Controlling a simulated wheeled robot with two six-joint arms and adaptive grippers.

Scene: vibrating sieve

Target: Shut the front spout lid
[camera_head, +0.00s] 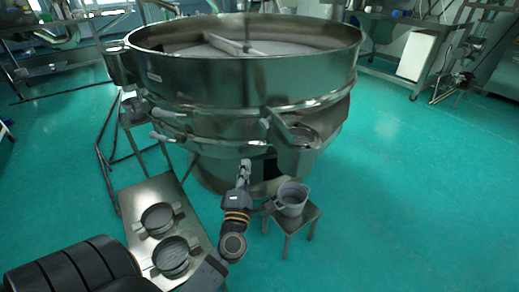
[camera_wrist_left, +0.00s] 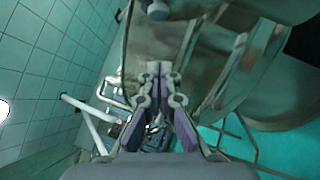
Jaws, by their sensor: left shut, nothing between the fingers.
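The large round metal vibrating sieve (camera_head: 250,78) stands in the middle of the head view. Its front spout (camera_head: 297,158) juts out at the right front, with a rounded top. I cannot tell the lid apart clearly from the spout there, or how far it is open. My left gripper (camera_head: 244,168) is below and left of the spout, in front of the sieve's lower body, apart from the spout. Its fingers are together and empty; they also show in the left wrist view (camera_wrist_left: 158,76). My right gripper is in neither view.
A grey pot (camera_head: 291,199) stands on a small stool (camera_head: 305,218) just right of my left gripper. A metal table (camera_head: 150,193) with two round sieves (camera_head: 158,219) is at the left. Green floor is clear on the right.

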